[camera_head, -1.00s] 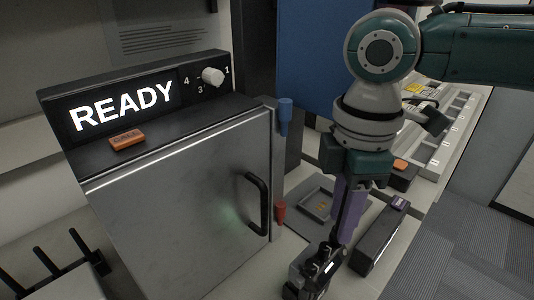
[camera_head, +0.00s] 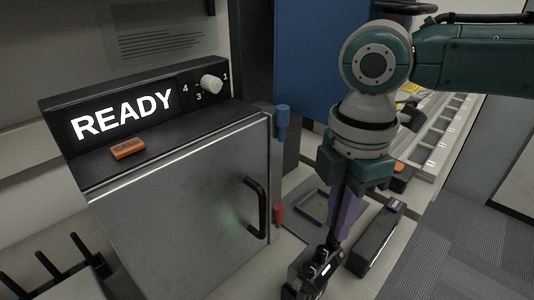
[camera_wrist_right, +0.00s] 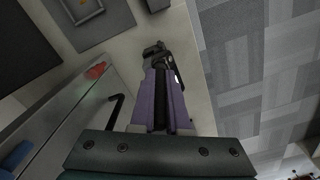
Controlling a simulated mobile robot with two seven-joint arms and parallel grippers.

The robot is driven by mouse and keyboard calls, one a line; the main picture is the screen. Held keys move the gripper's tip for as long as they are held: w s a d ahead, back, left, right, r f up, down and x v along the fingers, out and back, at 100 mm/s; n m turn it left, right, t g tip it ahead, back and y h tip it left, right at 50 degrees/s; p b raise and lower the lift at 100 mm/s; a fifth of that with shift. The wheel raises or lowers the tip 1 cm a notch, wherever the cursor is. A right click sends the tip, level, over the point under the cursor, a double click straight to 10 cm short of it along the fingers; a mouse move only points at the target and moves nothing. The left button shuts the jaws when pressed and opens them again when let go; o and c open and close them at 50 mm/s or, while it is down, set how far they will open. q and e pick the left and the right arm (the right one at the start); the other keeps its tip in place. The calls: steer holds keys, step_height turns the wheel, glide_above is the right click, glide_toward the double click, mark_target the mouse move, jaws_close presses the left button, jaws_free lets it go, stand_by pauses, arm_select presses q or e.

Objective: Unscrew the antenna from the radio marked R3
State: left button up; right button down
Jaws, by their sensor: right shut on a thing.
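A small black radio (camera_head: 306,274) stands at the bottom centre of the head view, with knobs on top and a small light patch. Its marking is too small to read. My right gripper (camera_head: 338,236), with purple fingers, points down just above it. The fingers are shut on a dark upright rod, which looks like the radio's antenna. In the right wrist view the gripper (camera_wrist_right: 160,78) closes around this dark antenna (camera_wrist_right: 160,112), and the radio (camera_wrist_right: 155,54) shows beyond the fingertips. I cannot tell whether the antenna is still joined to the radio. My left gripper is out of view.
A metal cabinet (camera_head: 180,200) with a black handle and a READY display (camera_head: 122,115) stands to the left. An orange block (camera_head: 128,148) lies on it. A grey tray (camera_head: 310,210) and a long dark box (camera_head: 376,240) sit near my gripper. A black rack (camera_head: 75,270) stands lower left.

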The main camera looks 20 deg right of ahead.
steer(key=shift+f+n, duration=0.1)
steer(key=shift+n, duration=0.5)
steer(key=n, duration=0.2)
steer(key=shift+n+p, duration=0.3)
steer(key=shift+p, duration=0.1)
steer(key=shift+n, duration=1)
